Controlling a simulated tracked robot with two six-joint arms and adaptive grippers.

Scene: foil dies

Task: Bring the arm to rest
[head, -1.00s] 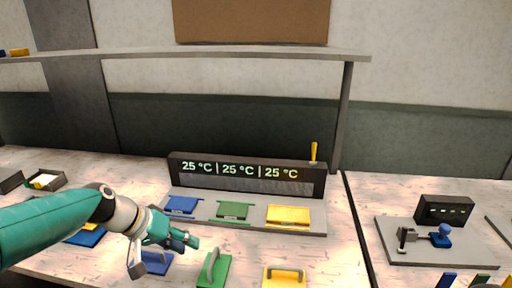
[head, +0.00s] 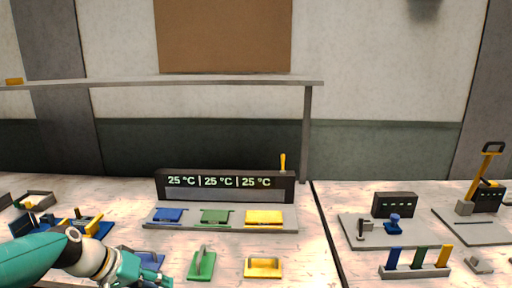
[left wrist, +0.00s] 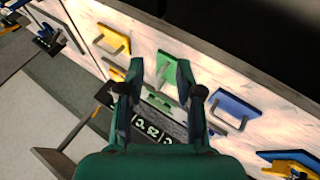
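My left arm comes in from the lower left of the head view, its gripper (head: 146,279) low in front of the blue handled block (head: 150,260) and partly covering it. In the left wrist view the gripper's two fingers (left wrist: 160,72) stand apart with nothing held between them. The green handled block (left wrist: 166,68) shows beyond the gap, on the table. It also shows in the head view (head: 202,264), to the right of my gripper. My right arm and gripper are not in view.
A heater unit (head: 225,194) reading 25 °C three times holds blue, green and yellow plates. A yellow handled block (head: 263,267) lies in front. At right are a small press station (head: 382,232), a rack (head: 414,270) and a yellow-lever device (head: 483,190). A shelf (head: 200,83) spans above.

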